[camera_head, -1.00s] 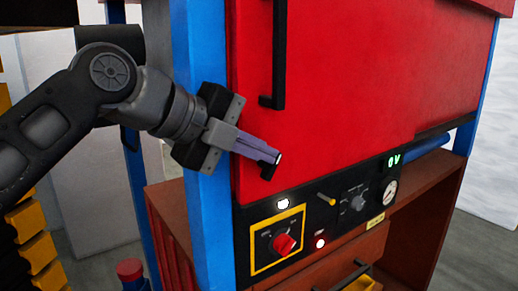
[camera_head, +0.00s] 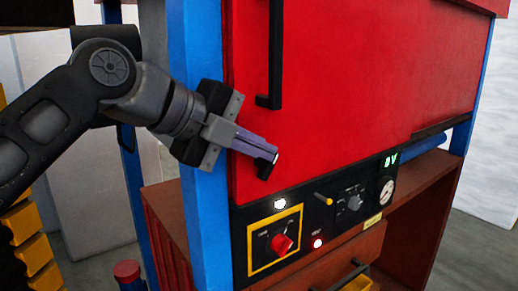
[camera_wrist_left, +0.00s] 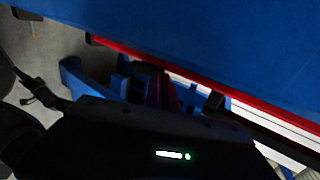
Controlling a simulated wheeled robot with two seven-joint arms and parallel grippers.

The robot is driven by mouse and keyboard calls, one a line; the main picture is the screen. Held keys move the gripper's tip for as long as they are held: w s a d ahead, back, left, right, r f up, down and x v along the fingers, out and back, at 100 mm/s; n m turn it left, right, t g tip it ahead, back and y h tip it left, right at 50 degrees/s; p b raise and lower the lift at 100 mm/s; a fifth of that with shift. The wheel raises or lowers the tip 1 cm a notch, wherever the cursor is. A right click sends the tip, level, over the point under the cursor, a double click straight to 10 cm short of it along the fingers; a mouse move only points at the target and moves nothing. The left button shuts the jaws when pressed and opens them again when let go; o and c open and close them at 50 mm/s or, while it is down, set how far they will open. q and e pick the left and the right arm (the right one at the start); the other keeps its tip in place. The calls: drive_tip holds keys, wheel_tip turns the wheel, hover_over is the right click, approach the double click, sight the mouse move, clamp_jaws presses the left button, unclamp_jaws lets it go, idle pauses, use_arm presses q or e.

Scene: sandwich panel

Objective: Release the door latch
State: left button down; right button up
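The red door (camera_head: 345,85) of the cabinet is closed in the head view, with a long black vertical handle (camera_head: 276,55) near its left edge. My left gripper (camera_head: 268,160) is in front of the door's lower left corner, below the handle and apart from it. Its fingers point right and slightly down, close together; I cannot tell whether they are shut or hold anything. A small dark piece shows at the fingertips; I cannot tell if it is part of the latch. No separate latch is clearly visible. My right gripper is not in view.
A blue post (camera_head: 206,215) stands left of the door. A drawer handle (camera_head: 342,276) protrudes below.

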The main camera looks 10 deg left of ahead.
sight(240, 114)
use_arm(q)
drive_tip(key=shift+w+d, duration=0.15)
drive_tip(key=shift+w, duration=0.1)
drive_tip(key=shift+w+d+r+b, duration=0.15)
drive_tip(key=shift+w+d+b, duration=0.15)
drive_tip(key=shift+w, duration=0.05)
drive_tip(key=shift+w+d, duration=0.45)
drive_tip(key=shift+w, duration=0.1)
drive_tip(key=shift+w+d+b, duration=0.15)
drive_tip(key=shift+b, duration=0.15)
drive_tip(key=shift+r, duration=0.15)
idle(1.2)
drive_tip(key=shift+r+p, duration=0.65)
drive_tip(key=shift+p, duration=0.1)
drive_tip(key=v, duration=0.7)
drive_tip(key=shift+s+a+r+b, duration=0.2)
drive_tip(key=shift+s+b, duration=0.1)
